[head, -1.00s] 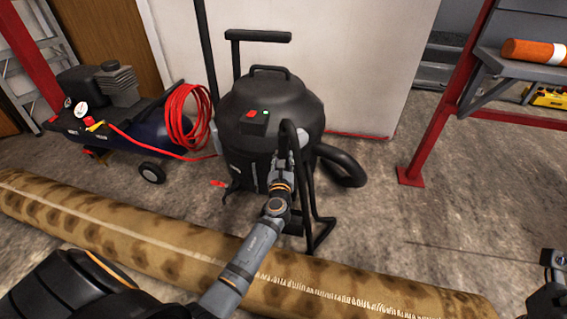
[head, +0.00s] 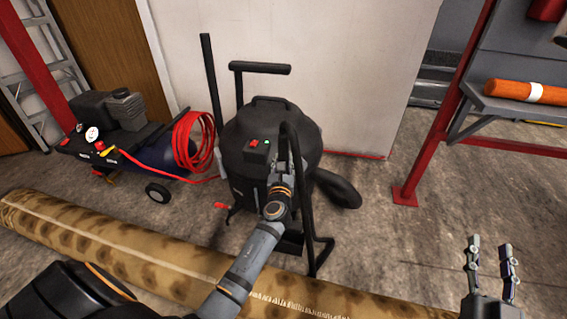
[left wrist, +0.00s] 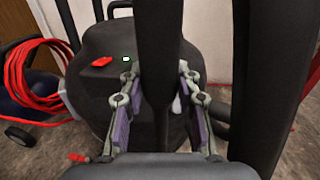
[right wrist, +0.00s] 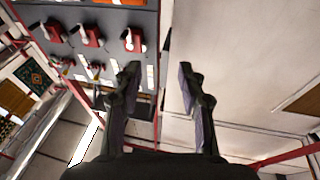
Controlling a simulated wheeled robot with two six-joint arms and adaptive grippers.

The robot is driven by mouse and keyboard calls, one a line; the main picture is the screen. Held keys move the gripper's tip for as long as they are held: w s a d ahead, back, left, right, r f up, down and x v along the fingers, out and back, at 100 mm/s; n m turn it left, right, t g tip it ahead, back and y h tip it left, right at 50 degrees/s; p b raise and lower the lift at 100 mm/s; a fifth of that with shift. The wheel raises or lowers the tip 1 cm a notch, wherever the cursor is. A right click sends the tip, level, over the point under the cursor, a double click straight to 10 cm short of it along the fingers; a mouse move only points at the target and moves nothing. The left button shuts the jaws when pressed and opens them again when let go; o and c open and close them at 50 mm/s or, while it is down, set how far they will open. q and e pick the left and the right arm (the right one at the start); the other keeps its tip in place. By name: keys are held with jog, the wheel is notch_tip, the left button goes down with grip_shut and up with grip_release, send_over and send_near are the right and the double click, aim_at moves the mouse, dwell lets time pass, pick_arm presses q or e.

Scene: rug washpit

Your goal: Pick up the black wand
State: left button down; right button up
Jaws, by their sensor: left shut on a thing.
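The black wand (head: 304,195) is a bent dark tube standing in front of the black wet vacuum (head: 255,150). My left gripper (head: 283,165) is shut on its upper part. In the left wrist view the wand (left wrist: 157,55) runs between the fingers of my left gripper (left wrist: 160,78), which hide part of it. The lower end of the wand is close to the floor; whether it touches cannot be told. My right gripper (head: 489,262) is open and empty at the lower right, and its parted fingers (right wrist: 158,85) show in the right wrist view.
A rolled patterned rug (head: 120,243) lies across the floor below my left arm. A compressor with a red hose (head: 190,145) stands left of the vacuum. A red-framed rack with an orange roll (head: 512,90) is at right.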

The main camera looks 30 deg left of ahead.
notch_tip(320, 180, down, 11)
jog(key=s+g, duration=0.1)
jog(key=g, duration=0.3)
jog(key=shift+s+r+g+p, duration=0.15)
jog(key=shift+g+p, duration=0.25)
jog(key=shift+p, duration=0.05)
jog(key=shift+a, duration=0.1)
